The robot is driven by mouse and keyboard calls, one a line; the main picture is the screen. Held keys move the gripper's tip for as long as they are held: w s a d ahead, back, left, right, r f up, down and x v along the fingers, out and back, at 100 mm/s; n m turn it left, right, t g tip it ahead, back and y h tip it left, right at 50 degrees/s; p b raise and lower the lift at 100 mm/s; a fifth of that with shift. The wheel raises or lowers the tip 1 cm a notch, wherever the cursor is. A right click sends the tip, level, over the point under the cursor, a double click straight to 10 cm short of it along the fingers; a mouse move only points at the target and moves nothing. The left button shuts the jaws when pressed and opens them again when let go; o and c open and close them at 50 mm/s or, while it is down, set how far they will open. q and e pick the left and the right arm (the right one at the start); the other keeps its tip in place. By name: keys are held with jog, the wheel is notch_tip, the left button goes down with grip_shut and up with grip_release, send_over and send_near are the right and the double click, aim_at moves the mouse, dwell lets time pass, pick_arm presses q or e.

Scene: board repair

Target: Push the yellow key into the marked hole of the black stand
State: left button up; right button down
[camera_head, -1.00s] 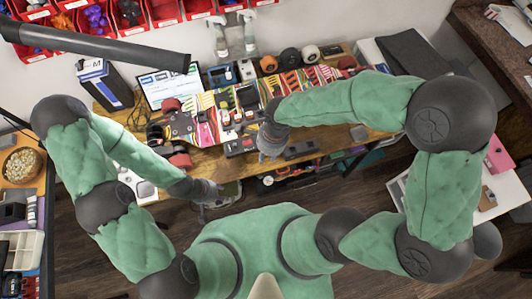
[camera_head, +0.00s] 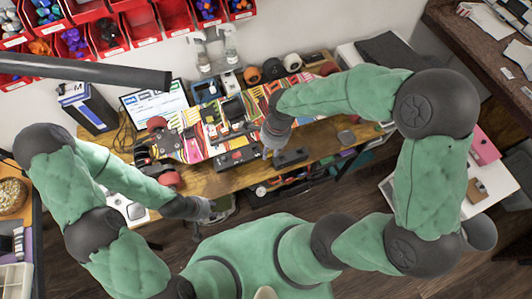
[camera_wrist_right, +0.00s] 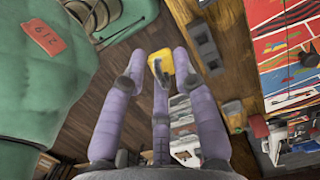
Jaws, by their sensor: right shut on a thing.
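The yellow key (camera_wrist_right: 163,62) is between the fingertips of my right gripper (camera_wrist_right: 160,65) in the right wrist view; part of it is hidden by a finger. In the head view my right gripper (camera_head: 268,150) hangs over the table's front edge, and the key cannot be made out there. A dark block with recesses, apparently the black stand (camera_wrist_right: 206,46), lies just right of the key in the wrist view, apart from it. In the head view it sits right of my right gripper (camera_head: 292,157). The marked hole is not clear. My left gripper (camera_head: 205,209) is off the table's front edge, its fingers too small to read.
A colourful striped board (camera_head: 195,148) covers much of the wooden table (camera_head: 215,185). Another black case (camera_head: 238,156) lies left of my right gripper. A computer mouse (camera_head: 346,136) lies to the right. Wheels and tape rolls (camera_head: 272,68) stand behind. Floor is open in front.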

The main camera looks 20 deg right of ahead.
jog(key=w+d, duration=0.5)
jog(key=d, duration=0.3)
dwell(0.7)
jog(key=shift+a+f+b, duration=0.1)
jog(key=shift+f+b, duration=0.05)
jog(key=shift+b, duration=0.2)
jog(key=shift+f+b, duration=6)
jog(key=shift+f, duration=2)
jog(key=shift+f+b, duration=0.85)
jog(key=shift+f, duration=0.25)
